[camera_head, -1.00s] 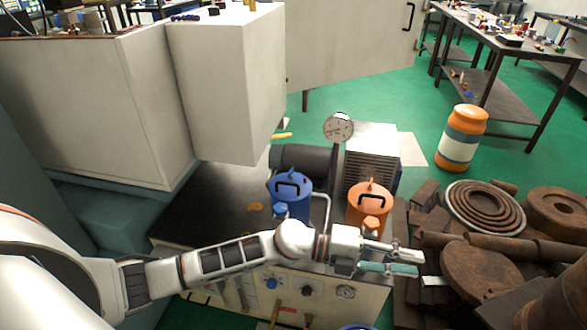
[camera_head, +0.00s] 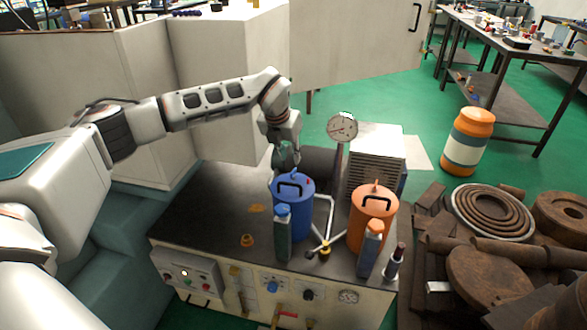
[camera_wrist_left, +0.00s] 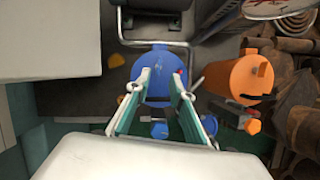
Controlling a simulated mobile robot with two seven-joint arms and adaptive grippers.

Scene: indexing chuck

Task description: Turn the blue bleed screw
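A blue canister (camera_head: 303,222) with a black handle stands on the dark bench top. A small red piece (camera_head: 307,182) sits on its lid at the right; it also shows in the left wrist view (camera_wrist_left: 180,72). I cannot tell whether this is the canister's bleed screw; no blue screw stands out there. A blue knob (camera_head: 272,286) is on the front panel. My left gripper (camera_head: 285,160) points down over the canister's far side, empty. In the left wrist view its two fingers (camera_wrist_left: 161,78) are spread over the blue lid (camera_wrist_left: 160,66). My right gripper is not in view.
An orange canister (camera_head: 372,213) stands to the right. Rusty metal parts (camera_head: 485,272) crowd the right side. The bench's left part is mostly clear.

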